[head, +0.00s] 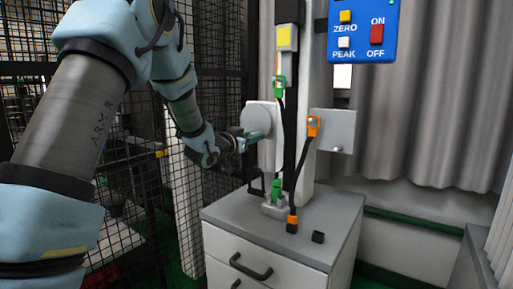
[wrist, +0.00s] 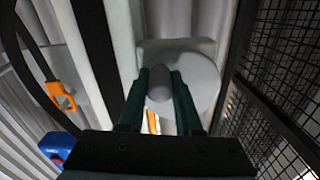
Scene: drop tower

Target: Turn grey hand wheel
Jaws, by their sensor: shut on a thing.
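The grey hand wheel (head: 254,115) is a round disc on the left side of the tower's column in the head view. In the wrist view the wheel (wrist: 203,84) fills the upper middle, with a short rounded grey knob (wrist: 159,84) standing out from it. My gripper (head: 262,134) reaches in from the left at the wheel's lower edge. In the wrist view my gripper (wrist: 160,76) has its two green fingers on either side of the knob, shut on it. The wheel's lower part is partly hidden by the fingers.
A blue panel (head: 363,30) with ZERO, PEAK, ON and OFF buttons is at upper right. Green (head: 279,83) and orange (head: 313,126) connectors with black cables hang on the column. A grey drawer cabinet (head: 333,222) stands below. A black mesh fence (head: 220,60) is close behind my arm.

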